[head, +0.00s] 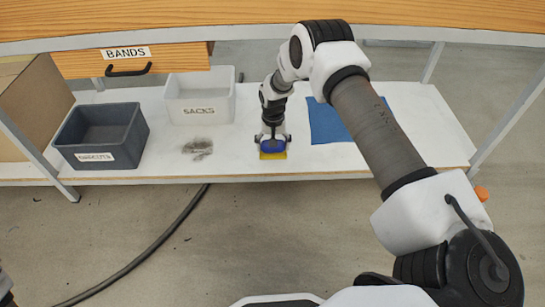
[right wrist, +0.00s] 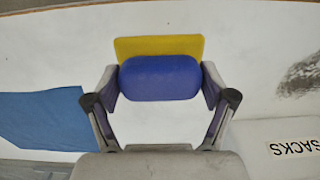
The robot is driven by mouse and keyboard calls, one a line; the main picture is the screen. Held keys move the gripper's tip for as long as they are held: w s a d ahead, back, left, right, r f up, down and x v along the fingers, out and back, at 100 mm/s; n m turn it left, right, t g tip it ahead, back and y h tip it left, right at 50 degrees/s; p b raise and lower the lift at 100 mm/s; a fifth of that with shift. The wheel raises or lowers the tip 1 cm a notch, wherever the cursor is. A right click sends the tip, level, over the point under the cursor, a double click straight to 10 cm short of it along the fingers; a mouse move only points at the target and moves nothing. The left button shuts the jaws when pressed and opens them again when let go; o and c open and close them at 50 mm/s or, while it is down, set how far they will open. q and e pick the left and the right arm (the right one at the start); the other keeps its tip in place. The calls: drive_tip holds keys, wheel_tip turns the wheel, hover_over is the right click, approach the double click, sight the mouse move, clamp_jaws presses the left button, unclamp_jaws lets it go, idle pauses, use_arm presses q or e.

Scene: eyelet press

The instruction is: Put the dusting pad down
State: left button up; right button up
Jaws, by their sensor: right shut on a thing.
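The dusting pad has a blue grip (head: 272,145) on a yellow base (head: 273,155). In the head view it is at the front part of the white lower shelf (head: 235,162), between the dark smudge and the blue cloth. My right gripper (head: 272,138) is shut on the pad's blue grip. In the right wrist view the fingers press both ends of the blue grip (right wrist: 160,77), and the yellow base (right wrist: 160,46) shows beyond it. I cannot tell whether the base touches the shelf. My left gripper is not in view.
A blue cloth (head: 328,122) lies right of the pad. A dark smudge (head: 198,148) marks the shelf to its left.

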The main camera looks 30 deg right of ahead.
sight(273, 149)
drive_tip(key=shift+w+d+f+b, duration=0.45)
drive_tip(key=shift+w+f+b, duration=0.1)
drive_tip(key=shift+w+b, duration=0.15)
wheel_tip(273, 149, down, 3)
drive_tip(key=shift+r+b, duration=0.1)
drive_tip(key=shift+b, duration=0.95)
drive_tip(key=shift+r, duration=0.2)
drive_tip(key=shift+c, duration=0.6)
drive_tip(key=shift+f, duration=0.2)
drive_tip(key=o, duration=1.3)
